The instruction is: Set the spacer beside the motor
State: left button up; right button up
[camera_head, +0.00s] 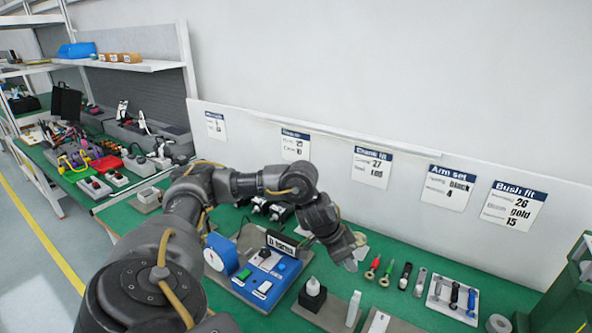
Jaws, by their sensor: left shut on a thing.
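My left arm reaches in from the lower left, over the green bench. My left gripper (350,262) points down just above the bench, right of the blue box. It is shut on a small pale grey piece, probably the spacer, mostly hidden by the fingers. Two dark cylindrical parts with light ends, which look like motors (278,213), lie behind the forearm and are partly covered by it. I cannot tell for sure which is the task's motor. My right gripper is not in view.
A green rack (565,290) stands at the far right.

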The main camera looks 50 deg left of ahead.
aim_at(342, 283)
pick_arm(q)
jog(key=shift+n, duration=0.4)
jog(key=shift+w+a+f+b, duration=0.1)
jog(key=shift+a+f, duration=0.4)
jog(key=shift+f, duration=1.2)
jog(key=shift+s+a+f+b, duration=0.1)
jog(key=shift+a+f, duration=0.4)
jog(key=shift+f, duration=1.25)
jog(key=shift+w+a+f+b, duration=0.1)
jog(key=shift+a+f, duration=0.4)
jog(key=shift+f, duration=1.2)
jog(key=o, duration=1)
jog(key=shift+f, duration=0.15)
jog(key=shift+c, duration=0.2)
